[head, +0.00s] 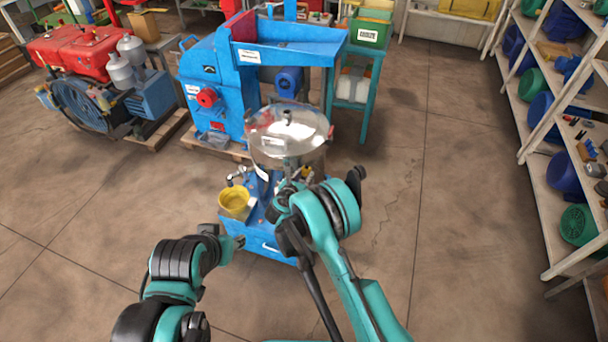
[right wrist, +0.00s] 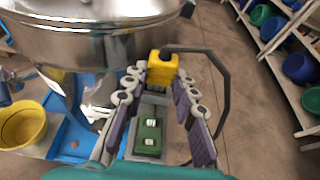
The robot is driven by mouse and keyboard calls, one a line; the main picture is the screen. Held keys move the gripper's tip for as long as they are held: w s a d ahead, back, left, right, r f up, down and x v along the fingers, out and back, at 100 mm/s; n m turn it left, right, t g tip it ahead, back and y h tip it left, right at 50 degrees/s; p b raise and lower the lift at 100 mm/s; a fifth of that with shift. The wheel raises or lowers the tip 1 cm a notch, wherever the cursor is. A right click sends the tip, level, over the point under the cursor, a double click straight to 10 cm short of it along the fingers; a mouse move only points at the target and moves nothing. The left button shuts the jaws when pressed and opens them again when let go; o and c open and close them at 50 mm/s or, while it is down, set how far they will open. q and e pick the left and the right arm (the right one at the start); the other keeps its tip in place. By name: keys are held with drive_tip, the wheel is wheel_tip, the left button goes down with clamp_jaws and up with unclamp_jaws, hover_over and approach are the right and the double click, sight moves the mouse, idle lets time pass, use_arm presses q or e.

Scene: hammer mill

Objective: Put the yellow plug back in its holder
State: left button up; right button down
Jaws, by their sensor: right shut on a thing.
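The yellow plug (right wrist: 162,67) is a small block with a dark hollow in its top. It sits between the fingertips of my right gripper (right wrist: 160,75), which is shut on it, right beside the steel vessel (right wrist: 90,32). A dark grey cable (right wrist: 226,75) loops from near the plug to the right and down. In the head view my right gripper (head: 291,170) is just below the steel vessel (head: 290,135), mostly hidden by my own arm. The plug's holder cannot be made out. My left gripper (head: 238,241) is low at the blue base's left edge, too small to read.
The vessel stands over a blue base (head: 262,243) with a yellow bucket (head: 234,203) on its left. A blue mill (head: 215,85) is behind it. Shelves (head: 535,140) with bins line the right. The floor (head: 450,200) between is clear.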

drive_tip(key=shift+f, duration=0.65)
drive_tip(key=c, duration=1.1)
unclamp_jaws()
drive_tip(key=shift+c, duration=0.2)
drive_tip(key=shift+s, duration=0.1)
drive_tip(key=v, duration=1.1)
drive_tip(key=shift+s+a, duration=0.15)
drive_tip(key=shift+s, duration=0.2)
drive_tip(key=shift+r, duration=0.15)
